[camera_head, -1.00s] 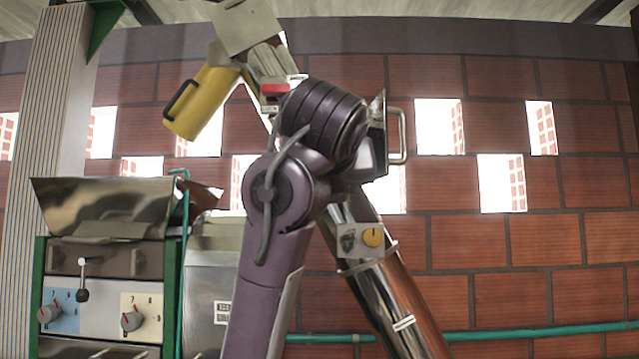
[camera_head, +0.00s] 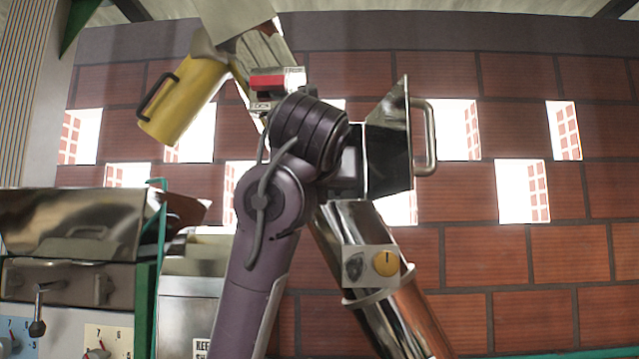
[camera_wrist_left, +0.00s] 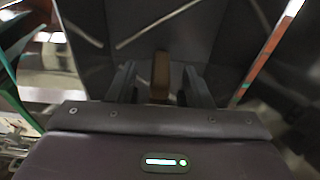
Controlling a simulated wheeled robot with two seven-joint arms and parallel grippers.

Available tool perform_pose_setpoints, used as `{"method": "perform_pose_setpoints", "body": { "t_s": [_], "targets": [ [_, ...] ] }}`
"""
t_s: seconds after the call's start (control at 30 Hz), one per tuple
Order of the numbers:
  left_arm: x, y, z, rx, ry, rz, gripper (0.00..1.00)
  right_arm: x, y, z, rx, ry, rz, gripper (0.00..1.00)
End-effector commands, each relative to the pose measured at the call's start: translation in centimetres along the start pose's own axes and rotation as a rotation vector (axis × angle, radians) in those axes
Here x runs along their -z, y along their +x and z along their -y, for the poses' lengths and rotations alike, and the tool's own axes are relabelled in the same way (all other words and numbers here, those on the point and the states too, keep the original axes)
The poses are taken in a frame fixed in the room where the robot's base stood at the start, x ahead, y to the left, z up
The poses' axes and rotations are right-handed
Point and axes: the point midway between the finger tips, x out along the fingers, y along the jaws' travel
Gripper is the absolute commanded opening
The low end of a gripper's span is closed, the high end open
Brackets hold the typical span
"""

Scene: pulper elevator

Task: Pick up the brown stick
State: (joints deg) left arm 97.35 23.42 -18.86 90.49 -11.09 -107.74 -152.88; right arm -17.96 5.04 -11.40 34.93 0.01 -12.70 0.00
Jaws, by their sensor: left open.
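A brown stick (camera_wrist_left: 160,78) stands upright in the left wrist view, between the two dark fingers of my left gripper (camera_wrist_left: 160,85). The fingers are apart, with a gap visible on each side of the stick. Dark metal walls lie behind the stick. In the head view, my purple arm rises in the middle, and its gripper is hidden behind its own wrist. The stick cannot be made out there. My right gripper is not in view.
A metal hatch with a handle (camera_head: 428,137) stands right beside my wrist, above a shiny chute (camera_head: 395,310). A yellow cylinder (camera_head: 182,97) hangs at upper left. A control cabinet with a metal hopper (camera_head: 70,232) stands at left. A brick wall (camera_head: 565,265) lies behind.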

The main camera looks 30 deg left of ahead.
Motion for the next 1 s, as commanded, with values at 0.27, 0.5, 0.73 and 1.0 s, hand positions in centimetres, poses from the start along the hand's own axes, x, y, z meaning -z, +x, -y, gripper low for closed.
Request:
{"method": "perform_pose_setpoints", "body": {
  "t_s": [0.27, 0.5, 0.73, 1.0],
  "targets": [
    [-0.1, 2.8, 0.1, -0.001, 0.000, 0.000, 0.46, 1.7, -1.7, -0.3, -0.003, 0.001, -0.024, 0.32],
    [0.0, 2.8, 0.1, 0.000, 0.000, 0.001, 0.39, 3.0, -1.6, 0.7, 0.009, 0.006, -0.043, 0.32],
    [0.0, 2.7, 0.1, 0.000, 0.000, 0.000, 0.09, 2.2, -1.6, 1.0, 0.012, 0.006, -0.031, 0.32],
    [0.0, 2.7, 0.1, 0.000, 0.000, 0.000, 0.00, 1.8, -1.6, 0.6, 0.008, 0.002, -0.025, 0.32]
  ]
}}
